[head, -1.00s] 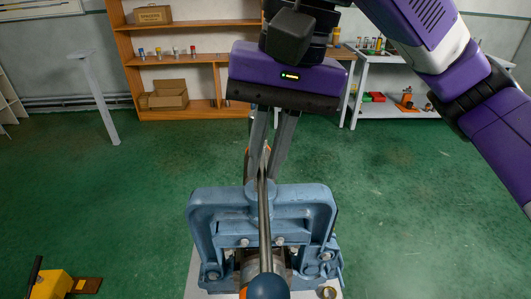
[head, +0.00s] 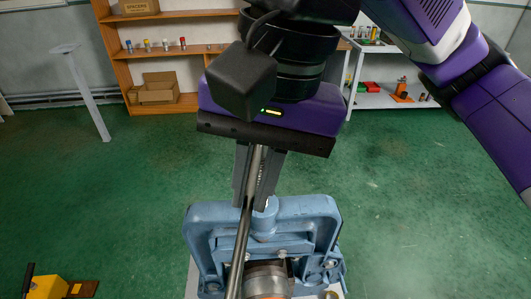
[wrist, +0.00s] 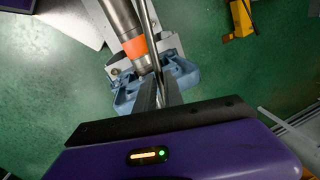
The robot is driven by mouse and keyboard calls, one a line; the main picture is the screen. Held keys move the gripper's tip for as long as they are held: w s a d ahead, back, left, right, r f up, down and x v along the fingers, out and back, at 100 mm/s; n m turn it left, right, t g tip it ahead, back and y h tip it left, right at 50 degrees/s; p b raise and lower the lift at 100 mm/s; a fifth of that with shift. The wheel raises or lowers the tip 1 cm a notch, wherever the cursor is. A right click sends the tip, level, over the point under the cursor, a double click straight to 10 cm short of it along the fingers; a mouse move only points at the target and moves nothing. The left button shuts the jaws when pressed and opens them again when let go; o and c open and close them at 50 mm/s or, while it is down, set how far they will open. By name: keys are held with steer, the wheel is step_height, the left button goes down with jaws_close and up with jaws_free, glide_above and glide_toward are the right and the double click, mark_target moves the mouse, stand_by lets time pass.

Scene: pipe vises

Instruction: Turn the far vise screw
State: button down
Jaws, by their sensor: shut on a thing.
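The blue pipe vise (head: 198,240) stands low in the middle of the head view. Its screw hub (head: 264,216) rises from the top of the frame. A steel handle bar (head: 242,245) runs from my gripper down past the hub and out of the bottom edge. My gripper (head: 255,203) is shut on the handle bar above the hub. In the wrist view, the fingers (wrist: 156,98) cover part of the bar (wrist: 152,40), and the vise (wrist: 184,75) lies beyond. A pipe (wrist: 122,18) with an orange band sits in the vise. My fingers hide where bar and screw meet.
A yellow tool (head: 48,288) lies at the lower left. A wooden shelf (head: 165,50) with boxes and small cans stands at the back. A white shelf unit (head: 380,103) stands back right. The green floor is open on both sides of the vise.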

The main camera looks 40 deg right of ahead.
steer(key=shift+w+a+r+m+h+p, duration=0.15)
steer(key=shift+w+a+m+p, duration=0.1)
steer(key=shift+w+a+m, duration=0.4)
steer(key=shift+w+a+f+m+h+p, duration=0.1)
steer(key=shift+w+a+m+p, duration=0.25)
steer(key=shift+w+m, duration=0.55)
steer(key=shift+w+a+r+m+h+p, duration=0.1)
steer(key=shift+w+a+m+h+p, duration=0.1)
steer(key=shift+w+a+m, duration=0.55)
steer(key=shift+s+d+t, duration=0.1)
steer(key=shift+d+t, duration=0.05)
steer(key=shift+t, duration=0.15)
steer(key=c, duration=1.5)
jaws_free()
steer(key=shift+s, duration=0.1)
steer(key=shift+o, duration=0.2)
steer(key=b+v, duration=0.1)
steer(key=v, duration=0.6)
steer(key=shift+r, duration=0.35)
steer(key=shift+d, duration=0.1)
